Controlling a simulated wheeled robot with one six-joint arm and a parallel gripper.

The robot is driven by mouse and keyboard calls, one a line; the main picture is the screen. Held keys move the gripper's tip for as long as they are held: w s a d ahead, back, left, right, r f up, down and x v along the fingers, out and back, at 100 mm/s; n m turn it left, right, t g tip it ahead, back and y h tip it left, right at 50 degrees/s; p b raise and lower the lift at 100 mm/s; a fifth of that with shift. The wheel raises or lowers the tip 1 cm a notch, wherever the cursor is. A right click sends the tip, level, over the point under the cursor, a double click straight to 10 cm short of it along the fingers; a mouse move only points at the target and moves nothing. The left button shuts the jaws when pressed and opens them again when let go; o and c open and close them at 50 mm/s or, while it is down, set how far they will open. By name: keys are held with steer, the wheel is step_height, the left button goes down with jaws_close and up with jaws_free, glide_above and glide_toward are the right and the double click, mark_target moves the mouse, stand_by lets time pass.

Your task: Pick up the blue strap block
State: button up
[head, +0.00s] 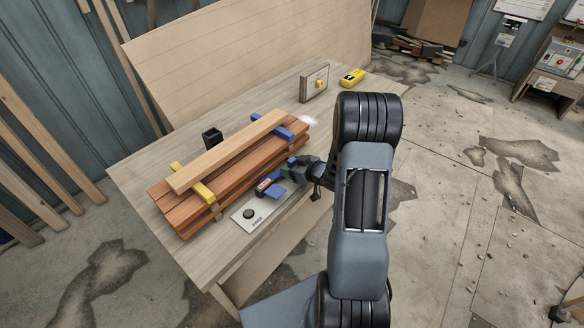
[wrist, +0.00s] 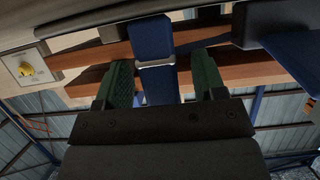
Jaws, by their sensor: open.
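In the wrist view a blue strap (wrist: 152,45) with a metal band runs down between the two green fingers. My gripper (wrist: 162,78) is open, with one finger on each side of the strap and a gap visible at both sides. In the head view my gripper (head: 291,172) is low at the near side of the stack, partly hidden by my wrist. Whether either finger touches the strap cannot be told.
The reddish timber stack (head: 235,176) bears a pale plank (head: 228,150) and a yellow strap block (head: 193,184). A yellow-knob panel (head: 314,83) stands behind.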

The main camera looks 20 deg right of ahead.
steer(key=shift+w+a, duration=0.1)
steer(key=shift+w, duration=0.1)
steer(key=shift+c, duration=0.4)
steer(key=c, duration=1)
